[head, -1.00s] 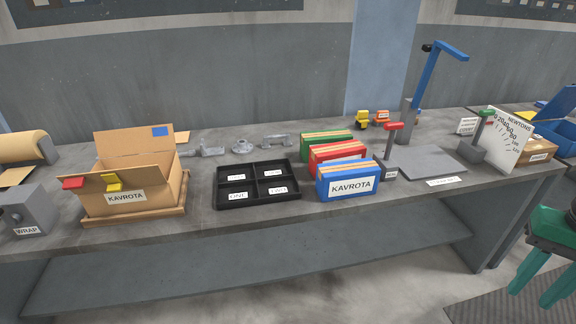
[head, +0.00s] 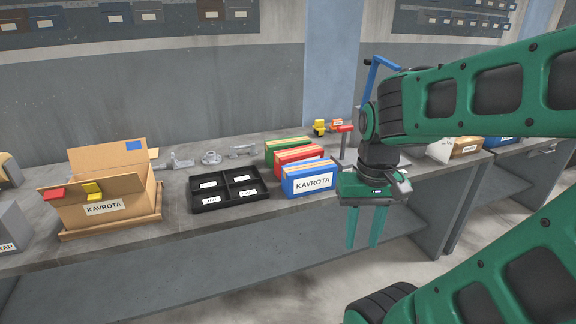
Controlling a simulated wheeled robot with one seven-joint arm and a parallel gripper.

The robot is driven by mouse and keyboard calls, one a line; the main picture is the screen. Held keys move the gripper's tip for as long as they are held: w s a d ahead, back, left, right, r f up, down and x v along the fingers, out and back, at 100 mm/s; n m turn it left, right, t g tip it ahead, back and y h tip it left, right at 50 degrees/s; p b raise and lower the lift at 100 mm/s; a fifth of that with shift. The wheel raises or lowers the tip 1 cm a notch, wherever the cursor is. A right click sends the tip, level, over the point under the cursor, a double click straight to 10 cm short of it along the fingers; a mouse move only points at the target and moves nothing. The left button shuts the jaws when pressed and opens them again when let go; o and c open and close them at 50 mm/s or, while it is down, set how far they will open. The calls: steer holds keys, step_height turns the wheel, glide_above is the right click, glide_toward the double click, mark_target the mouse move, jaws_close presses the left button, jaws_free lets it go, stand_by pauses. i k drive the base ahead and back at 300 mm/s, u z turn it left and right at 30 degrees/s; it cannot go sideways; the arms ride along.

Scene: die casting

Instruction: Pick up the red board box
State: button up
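The red board box (head: 287,159) stands on the bench in a row of three. It is between a green box (head: 272,153) behind it and a blue box (head: 294,187) in front, labelled KAVROTA. Tan boards show in its top, and its lower front is hidden by the blue box. My gripper (head: 362,243) points down to the right of the blue box, in front of the bench edge in the picture. Its two green fingers are apart with nothing between them. It does not touch any box.
A black divided tray (head: 229,203) lies left of the boxes, and an open cardboard box (head: 102,209) stands further left. A red-topped post (head: 342,128) and a blue-armed stand (head: 368,85) are behind my gripper. Small grey castings (head: 211,158) lie behind the tray.

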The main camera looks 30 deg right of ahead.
mark_target(312, 151)
steer(key=u, duration=0.1)
steer(key=i, duration=1)
steer(key=z, duration=0.1)
